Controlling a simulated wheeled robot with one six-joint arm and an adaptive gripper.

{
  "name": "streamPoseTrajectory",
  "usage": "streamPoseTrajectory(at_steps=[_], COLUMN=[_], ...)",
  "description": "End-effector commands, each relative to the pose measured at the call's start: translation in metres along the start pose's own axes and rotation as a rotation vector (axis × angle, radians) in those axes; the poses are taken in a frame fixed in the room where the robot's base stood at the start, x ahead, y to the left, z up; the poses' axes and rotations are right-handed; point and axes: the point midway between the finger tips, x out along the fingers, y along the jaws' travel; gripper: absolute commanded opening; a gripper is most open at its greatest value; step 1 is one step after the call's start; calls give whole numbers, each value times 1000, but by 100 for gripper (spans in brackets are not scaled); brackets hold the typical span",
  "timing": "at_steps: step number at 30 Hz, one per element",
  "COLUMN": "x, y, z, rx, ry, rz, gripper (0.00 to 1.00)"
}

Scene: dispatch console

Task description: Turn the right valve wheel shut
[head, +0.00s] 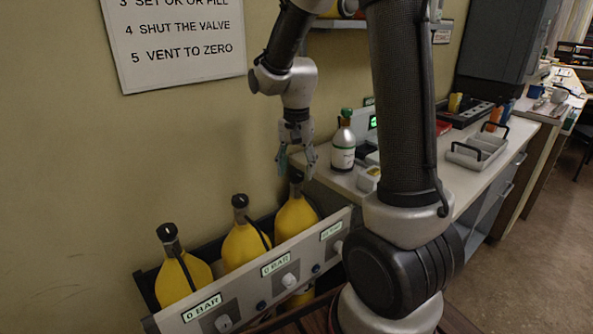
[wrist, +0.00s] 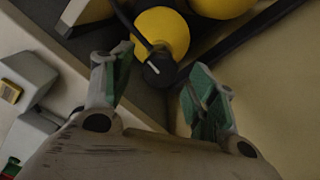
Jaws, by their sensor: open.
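Three yellow cylinders stand in a rack with black valve wheels on top. The right valve wheel (head: 295,176) sits on the right cylinder (head: 294,218), partly hidden by my fingers. In the wrist view this black wheel (wrist: 158,72) carries a short white mark and sits at the neck of its yellow cylinder (wrist: 165,30). My gripper (head: 296,168) is open and points down over the right wheel. In the wrist view its green-padded fingertips (wrist: 158,80) stand either side of the wheel, with gaps showing. I cannot tell whether they reach down to its height.
The middle (head: 240,203) and left (head: 168,233) valve wheels stand to the left. The rack's front panel (head: 246,287) has knobs and small displays; two read 0 BAR. A green-capped bottle (head: 343,148) stands on the counter, right of my gripper.

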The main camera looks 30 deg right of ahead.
Motion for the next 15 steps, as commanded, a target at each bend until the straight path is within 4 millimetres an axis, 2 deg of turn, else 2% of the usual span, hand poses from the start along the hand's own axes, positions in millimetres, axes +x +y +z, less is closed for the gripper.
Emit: streamPoseTrajectory(at_steps=[9,15], x=[-69,-100], y=[0,0], z=[-1,0], rx=[0,0], ry=[4,2], rz=[-5,-2], gripper=[58,58])
